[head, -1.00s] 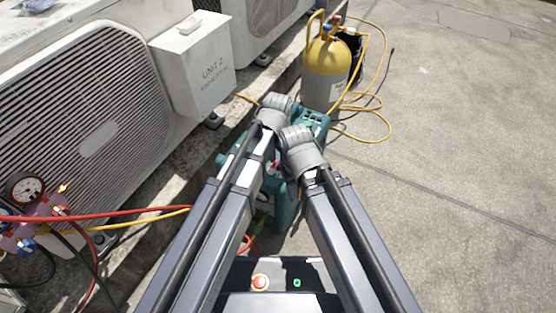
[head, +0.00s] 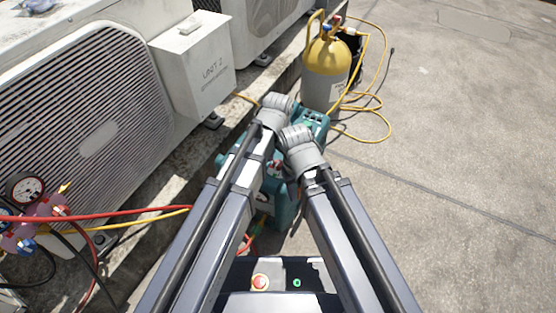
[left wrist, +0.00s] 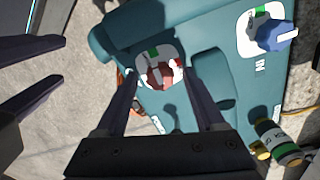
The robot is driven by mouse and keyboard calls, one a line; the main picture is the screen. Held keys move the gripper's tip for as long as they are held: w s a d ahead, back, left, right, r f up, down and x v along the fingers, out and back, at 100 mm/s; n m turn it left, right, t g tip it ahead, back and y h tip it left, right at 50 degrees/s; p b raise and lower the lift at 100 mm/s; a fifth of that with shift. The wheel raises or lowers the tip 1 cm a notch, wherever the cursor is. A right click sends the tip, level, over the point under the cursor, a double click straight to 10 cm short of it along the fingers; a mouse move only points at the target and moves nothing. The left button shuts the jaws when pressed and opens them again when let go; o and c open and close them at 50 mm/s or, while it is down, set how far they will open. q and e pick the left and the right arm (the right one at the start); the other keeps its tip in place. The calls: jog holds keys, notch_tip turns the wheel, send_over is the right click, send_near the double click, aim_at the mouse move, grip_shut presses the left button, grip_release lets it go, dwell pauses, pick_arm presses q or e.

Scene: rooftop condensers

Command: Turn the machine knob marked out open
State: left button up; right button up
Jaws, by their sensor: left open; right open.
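The teal machine (head: 285,205) stands on the ground, mostly hidden by my arms in the head view; its top fills much of the left wrist view (left wrist: 215,85). A red knob (left wrist: 160,76) sits on a white plate with a green mark; any lettering by it is hidden or unreadable. My left gripper (left wrist: 162,66) is open, its fingers on either side of the red knob; I cannot tell whether they touch it. A blue knob (left wrist: 277,35) marked IN is at the upper right. My right gripper (left wrist: 60,61) is open and empty, left of the machine.
A yellow-topped grey cylinder (head: 326,75) with yellow hoses stands behind the machine. Condenser units (head: 85,110) line the left side, with a pink gauge manifold (head: 35,220) and hoses at lower left. The concrete at right (head: 455,150) is clear.

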aim_at(278, 163)
pick_arm(q)
jog(key=shift+r+p, duration=3.8)
jog(key=shift+r, duration=0.1)
jog(key=s+a+n, duration=0.3)
jog(key=a+n, duration=0.2)
jog(key=a, duration=0.4)
jog(key=s+a+n, duration=0.3)
jog(key=a+n, duration=0.1)
jog(key=a, duration=0.4)
jog(key=s+d+r+m+y+p, duration=0.1)
jog(key=s+d+r+m+p, duration=0.35)
jog(key=d+r+p, duration=0.55)
notch_tip(278, 163, up, 36)
jog(key=d+p, duration=0.1)
jog(key=p, duration=3.4)
jog(key=shift+s+d+f+n, duration=0.15)
jog(key=shift+s+f+n, duration=0.1)
jog(key=shift+s+n, duration=0.15)
